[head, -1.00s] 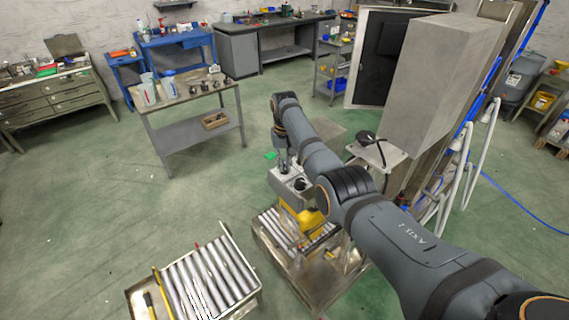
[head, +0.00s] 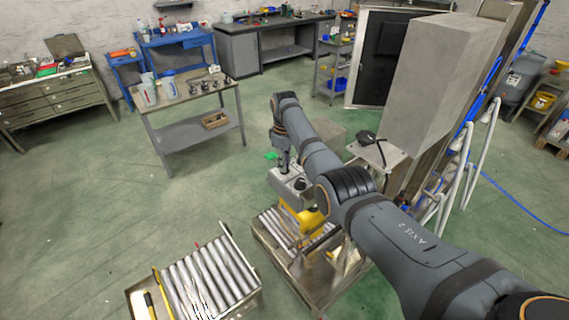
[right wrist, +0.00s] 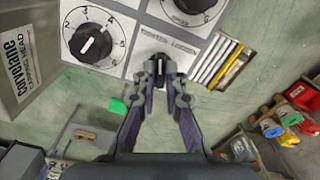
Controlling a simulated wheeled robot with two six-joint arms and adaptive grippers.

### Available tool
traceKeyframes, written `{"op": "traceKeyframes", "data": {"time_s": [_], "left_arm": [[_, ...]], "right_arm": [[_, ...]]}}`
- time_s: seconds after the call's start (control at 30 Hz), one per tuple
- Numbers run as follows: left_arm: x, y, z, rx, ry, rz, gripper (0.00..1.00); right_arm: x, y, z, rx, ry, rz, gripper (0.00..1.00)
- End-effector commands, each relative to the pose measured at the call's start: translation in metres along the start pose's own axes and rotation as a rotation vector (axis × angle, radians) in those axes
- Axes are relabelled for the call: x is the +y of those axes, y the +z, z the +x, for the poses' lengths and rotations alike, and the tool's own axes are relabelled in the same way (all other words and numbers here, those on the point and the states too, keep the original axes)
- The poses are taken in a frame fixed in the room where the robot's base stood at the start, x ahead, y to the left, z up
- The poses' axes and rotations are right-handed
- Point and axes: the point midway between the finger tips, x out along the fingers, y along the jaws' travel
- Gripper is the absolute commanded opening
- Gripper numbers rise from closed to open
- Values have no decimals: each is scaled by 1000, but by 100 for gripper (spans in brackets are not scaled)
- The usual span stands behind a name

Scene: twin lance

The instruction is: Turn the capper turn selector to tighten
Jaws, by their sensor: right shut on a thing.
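The capper's light grey control panel (head: 292,184) is below my right gripper (head: 284,168) in the head view. In the right wrist view the panel carries a large dial with a black knob and numbers (right wrist: 95,43) at left. A second dial (right wrist: 192,8) is cut off by the top edge. My right gripper (right wrist: 163,78) points at a small black selector knob (right wrist: 162,60) near the panel's lower edge. Its fingers are shut on this knob, one on each side. The fingers partly hide it, and I cannot read its setting. My left gripper is not in view.
A grey box with lettering (right wrist: 30,50) stands beside the panel in the right wrist view. In the head view a roller conveyor (head: 200,282) is at lower left. A workbench (head: 190,97) stands farther back, with open green floor between.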

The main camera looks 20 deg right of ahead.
Motion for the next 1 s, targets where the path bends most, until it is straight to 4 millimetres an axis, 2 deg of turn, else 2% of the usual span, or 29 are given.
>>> {"op": "traceKeyframes", "data": {"time_s": [0.33, 0.9, 0.93, 1.0], "left_arm": [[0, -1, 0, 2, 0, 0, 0], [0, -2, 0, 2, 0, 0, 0], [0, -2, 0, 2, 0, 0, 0], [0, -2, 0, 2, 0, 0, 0]], "right_arm": [[1, -1, -2, 3, 4, -144, 0], [1, -1, -2, 4, 5, -173, 0], [1, -1, -2, 4, 5, -173, 13], [1, -1, -2, 4, 5, -173, 22]]}}
